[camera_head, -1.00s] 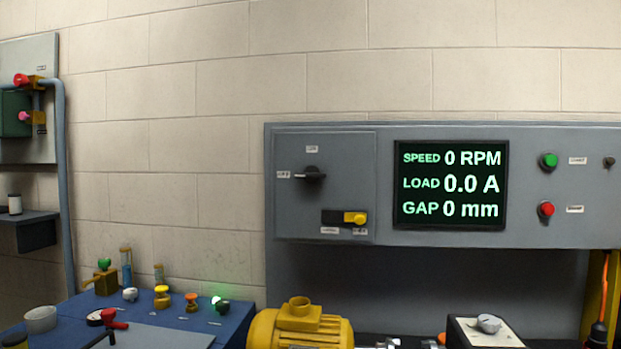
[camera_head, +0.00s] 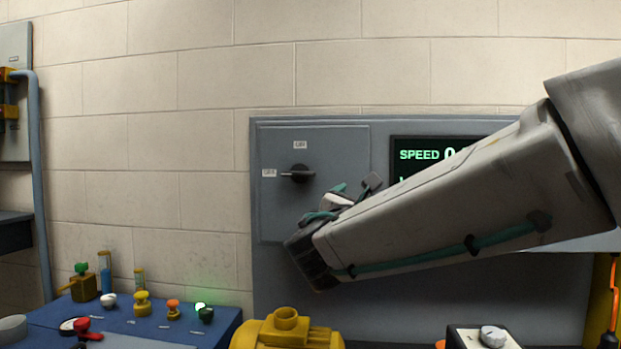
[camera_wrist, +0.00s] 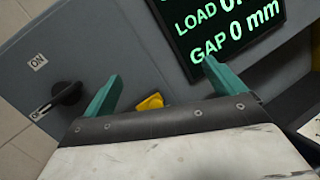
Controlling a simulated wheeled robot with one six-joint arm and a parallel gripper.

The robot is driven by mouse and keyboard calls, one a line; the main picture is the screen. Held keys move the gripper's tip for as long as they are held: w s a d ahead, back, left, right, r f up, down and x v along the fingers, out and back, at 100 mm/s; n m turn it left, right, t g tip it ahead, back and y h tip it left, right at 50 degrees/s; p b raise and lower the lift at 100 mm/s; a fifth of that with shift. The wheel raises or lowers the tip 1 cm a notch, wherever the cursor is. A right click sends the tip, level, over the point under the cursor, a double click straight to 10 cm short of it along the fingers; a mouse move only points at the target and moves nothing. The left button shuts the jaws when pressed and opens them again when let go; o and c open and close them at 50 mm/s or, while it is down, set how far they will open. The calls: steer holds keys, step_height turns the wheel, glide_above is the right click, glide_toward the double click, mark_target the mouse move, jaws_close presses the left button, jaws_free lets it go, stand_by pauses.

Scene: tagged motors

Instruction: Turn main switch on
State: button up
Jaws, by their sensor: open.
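The main switch is a black rotary knob (camera_head: 298,174) on the left door of the grey panel (camera_head: 275,215). Its handle lies level, towards the label on its left; another label is above it. In the wrist view the knob (camera_wrist: 68,93) is left of both fingers, near an "ON" label (camera_wrist: 38,62). My gripper (camera_head: 335,202) is right of and below the knob in the head view, apart from it. In the wrist view my gripper (camera_wrist: 161,70) has its two teal fingers wide apart, with nothing held between them.
A yellow handle (camera_wrist: 150,102) on the panel shows between my fingers in the wrist view. The display (camera_wrist: 225,25) is lit and partly covered by my arm in the head view. A yellow motor (camera_head: 285,330) and a blue bench (camera_head: 130,325) stand below. The wall above is clear.

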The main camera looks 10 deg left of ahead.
mark_target(297, 176)
steer(key=s+a+r+n+t+y, duration=0.1)
steer(key=a+n+t+y, duration=0.2)
steer(key=a+n+y, duration=0.85)
steer(key=w+a+r+m+h, duration=0.1)
steer(key=w+a+m+h, duration=0.1)
steer(key=w+h, duration=0.1)
steer(key=w+a+r+m+h, duration=0.1)
steer(key=w+m, duration=0.1)
steer(key=shift+w+a+r+h, duration=0.2)
steer(key=shift+a+r+h, duration=0.1)
steer(key=shift+r+h, duration=0.05)
steer(key=shift+w+r, duration=0.25)
steer(key=shift+w, duration=0.3)
steer(key=c, duration=1)
